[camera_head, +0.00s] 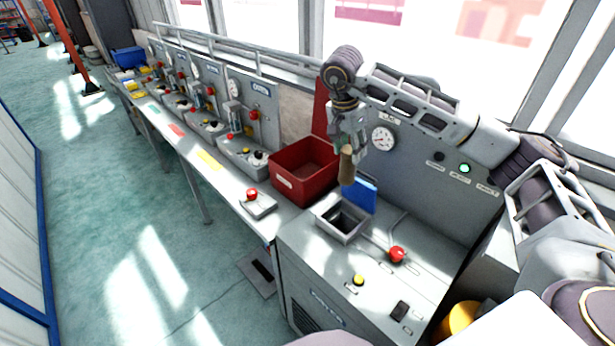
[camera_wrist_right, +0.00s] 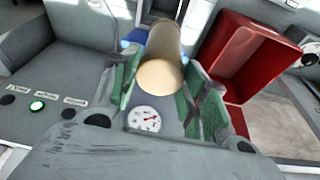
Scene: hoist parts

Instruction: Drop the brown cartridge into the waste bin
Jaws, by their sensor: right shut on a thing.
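The brown cartridge (camera_head: 347,166) hangs upright, held in my right gripper (camera_head: 349,146). In the right wrist view the cartridge (camera_wrist_right: 162,66) sits between the green finger pads, its round pale end facing the camera. The gripper holds it above the console, over the blue lid and near the right side of the red bin (camera_head: 285,184). The red bin, which I take for the waste bin, stands open on the bench with its lid raised; it also shows in the right wrist view (camera_wrist_right: 236,62). My left gripper is not in view.
A square socket (camera_head: 335,232) with an open blue lid (camera_head: 359,194) is in the console top. A red button (camera_head: 397,254) and a yellow button (camera_head: 358,281) are nearby. A gauge panel (camera_head: 425,150) stands behind the arm. Several control stations line the bench to the left.

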